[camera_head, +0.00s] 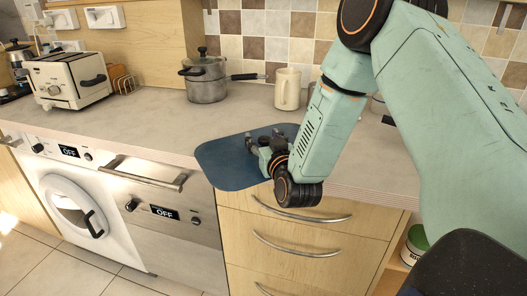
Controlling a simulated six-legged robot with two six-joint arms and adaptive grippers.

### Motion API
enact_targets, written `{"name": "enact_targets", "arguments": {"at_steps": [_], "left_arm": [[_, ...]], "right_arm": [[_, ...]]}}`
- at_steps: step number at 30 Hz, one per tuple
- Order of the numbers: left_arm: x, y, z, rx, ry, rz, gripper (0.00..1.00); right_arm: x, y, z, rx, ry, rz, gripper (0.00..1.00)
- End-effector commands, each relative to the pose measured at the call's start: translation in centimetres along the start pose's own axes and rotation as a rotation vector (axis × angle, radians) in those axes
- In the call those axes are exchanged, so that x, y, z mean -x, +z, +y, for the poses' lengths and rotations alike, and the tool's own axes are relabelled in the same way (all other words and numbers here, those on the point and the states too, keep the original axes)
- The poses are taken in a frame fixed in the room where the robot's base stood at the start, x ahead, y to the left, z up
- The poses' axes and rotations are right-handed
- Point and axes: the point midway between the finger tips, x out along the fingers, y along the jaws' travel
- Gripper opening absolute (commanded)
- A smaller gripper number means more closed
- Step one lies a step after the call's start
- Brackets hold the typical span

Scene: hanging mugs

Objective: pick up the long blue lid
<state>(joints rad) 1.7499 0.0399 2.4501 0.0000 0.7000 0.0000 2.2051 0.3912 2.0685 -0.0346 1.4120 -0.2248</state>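A long flat dark blue piece (222,162), which looks like the blue lid, is at the front of the counter in the middle of the view. Its near left end reaches out past the counter's front edge. My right gripper (262,141) is over the piece's middle, with its dark fingers pointing away to the back left. The fingers overlap the blue surface in the picture, and I cannot tell whether they touch or grip it. My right forearm hides part of the piece's right side. My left gripper is not in view.
A cream mug (287,89) stands behind the blue piece. A lidded pot (206,78) stands further left, and a toaster (68,80) is at the far left. Drawers (300,236) with bar handles are below.

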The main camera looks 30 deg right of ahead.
Motion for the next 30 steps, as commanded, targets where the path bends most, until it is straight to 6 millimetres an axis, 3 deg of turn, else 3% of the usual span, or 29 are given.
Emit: {"name": "enact_targets", "arguments": {"at_steps": [19,30], "left_arm": [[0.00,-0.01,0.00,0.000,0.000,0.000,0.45],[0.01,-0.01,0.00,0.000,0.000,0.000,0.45]], "right_arm": [[0.02,-0.02,0.04,0.000,0.001,0.001,0.01],[-0.01,-0.14,0.05,-0.001,0.001,0.004,0.00]]}}
